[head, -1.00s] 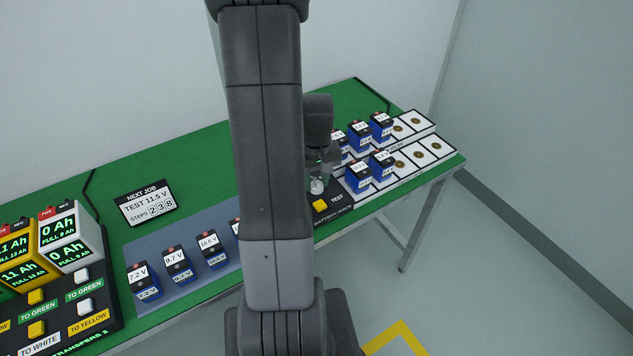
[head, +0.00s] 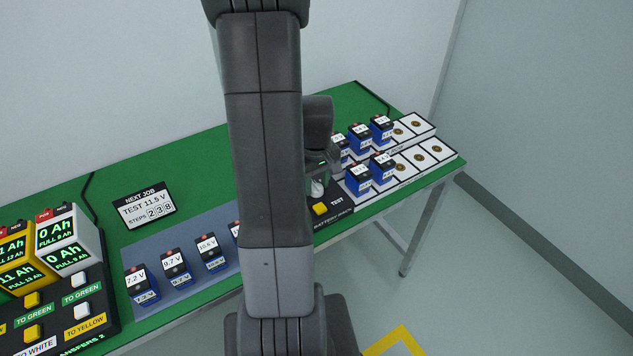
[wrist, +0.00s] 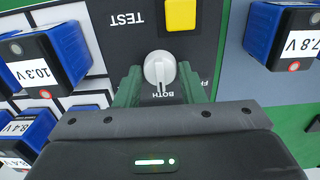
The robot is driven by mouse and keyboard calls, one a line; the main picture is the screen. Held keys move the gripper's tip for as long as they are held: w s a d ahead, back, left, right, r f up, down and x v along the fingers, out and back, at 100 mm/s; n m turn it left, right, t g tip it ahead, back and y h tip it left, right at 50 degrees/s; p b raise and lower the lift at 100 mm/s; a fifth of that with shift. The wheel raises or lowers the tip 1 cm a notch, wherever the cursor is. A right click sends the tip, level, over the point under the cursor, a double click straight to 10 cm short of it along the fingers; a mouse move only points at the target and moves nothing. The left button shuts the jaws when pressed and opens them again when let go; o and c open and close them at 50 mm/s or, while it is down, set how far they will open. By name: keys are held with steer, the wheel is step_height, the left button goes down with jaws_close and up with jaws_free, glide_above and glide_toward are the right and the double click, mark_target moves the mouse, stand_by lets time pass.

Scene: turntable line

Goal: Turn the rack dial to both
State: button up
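The rack dial (wrist: 160,70) is a round white knob with a raised grip on the dark rack panel. In the wrist view its grip points down the picture toward the printed BOTH label, which is partly covered by the dial. My gripper (wrist: 161,76) has its two green fingers on either side of the dial, with what look like narrow gaps; contact is not clear. The dial also shows as a small white spot in the head view (head: 317,188), just below my gripper (head: 318,178), which is partly hidden by my arm.
A yellow TEST button (wrist: 181,14) sits close to the dial. Blue batteries (head: 357,177) stand in the white rack (head: 437,150) on the right. More batteries (head: 174,265) stand on the grey-blue mat (head: 150,243). A NEXT JOB sign (head: 145,205) reads TEST 11.5 V.

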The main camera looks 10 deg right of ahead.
mark_target(316, 185)
steer(key=o, duration=0.3)
steer(key=shift+r, duration=0.15)
step_height(316, 185, up, 14)
steer(key=shift+f, duration=0.2)
steer(key=shift+f, duration=0.1)
stand_by(0.5)
step_height(316, 185, down, 14)
steer(key=shift+r, duration=0.15)
stand_by(0.4)
